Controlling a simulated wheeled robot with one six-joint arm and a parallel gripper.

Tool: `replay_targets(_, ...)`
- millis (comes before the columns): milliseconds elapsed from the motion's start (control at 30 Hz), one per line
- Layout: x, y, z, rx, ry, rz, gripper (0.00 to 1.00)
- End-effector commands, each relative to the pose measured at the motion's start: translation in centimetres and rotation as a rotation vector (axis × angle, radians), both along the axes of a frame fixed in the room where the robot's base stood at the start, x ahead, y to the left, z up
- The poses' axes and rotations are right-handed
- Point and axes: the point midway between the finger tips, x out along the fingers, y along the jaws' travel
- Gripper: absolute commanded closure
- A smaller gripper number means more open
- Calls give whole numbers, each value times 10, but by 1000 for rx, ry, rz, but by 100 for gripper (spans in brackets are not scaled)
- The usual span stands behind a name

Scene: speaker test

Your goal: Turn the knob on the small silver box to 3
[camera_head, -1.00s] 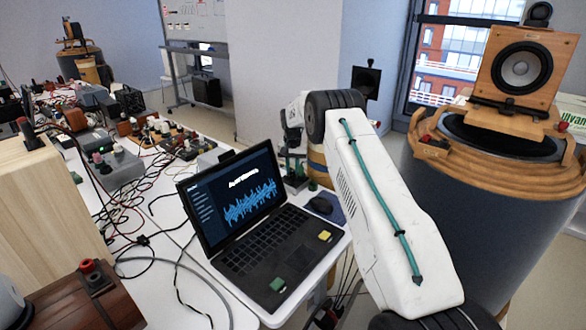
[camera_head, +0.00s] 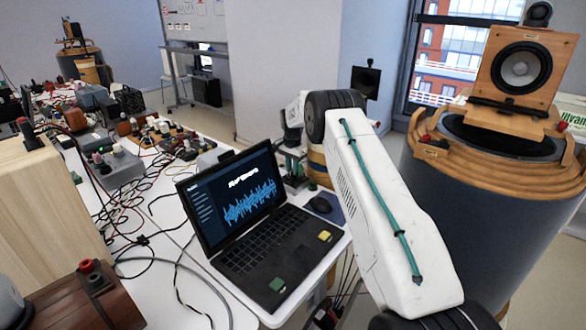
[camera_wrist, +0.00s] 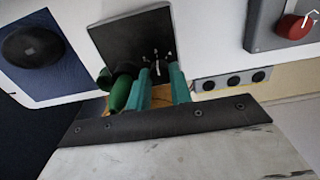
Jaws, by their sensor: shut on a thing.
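In the wrist view, a small box with a dark grey top face (camera_wrist: 125,36) lies ahead of my gripper (camera_wrist: 160,74), with short white marks near the fingertips. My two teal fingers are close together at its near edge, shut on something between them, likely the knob. The knob itself is hidden, so its setting cannot be read. A green rounded piece (camera_wrist: 121,92) is just left of the fingers. In the head view, the box (camera_head: 296,182) is small and dark behind the laptop's right side, and my arm and wrist partly block the gripper.
An open laptop (camera_head: 250,240) with a waveform stands in front of the box. A grey box with a red button (camera_wrist: 293,27) is at the upper right. Cables crowd the left.

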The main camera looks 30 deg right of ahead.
Motion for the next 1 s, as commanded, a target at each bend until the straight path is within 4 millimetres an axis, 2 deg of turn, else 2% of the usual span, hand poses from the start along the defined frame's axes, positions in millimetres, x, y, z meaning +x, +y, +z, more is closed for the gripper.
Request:
replay_targets(367,2,2,2,1,-5,-1,100)
replay_targets(400,2,2,2,1,-5,-1,68)
replay_targets(433,2,2,2,1,-5,-1,60)
replay_targets(467,2,2,2,1,-5,-2,57)
replay_targets(1000,-1,-2,3,0,2,-5,57)
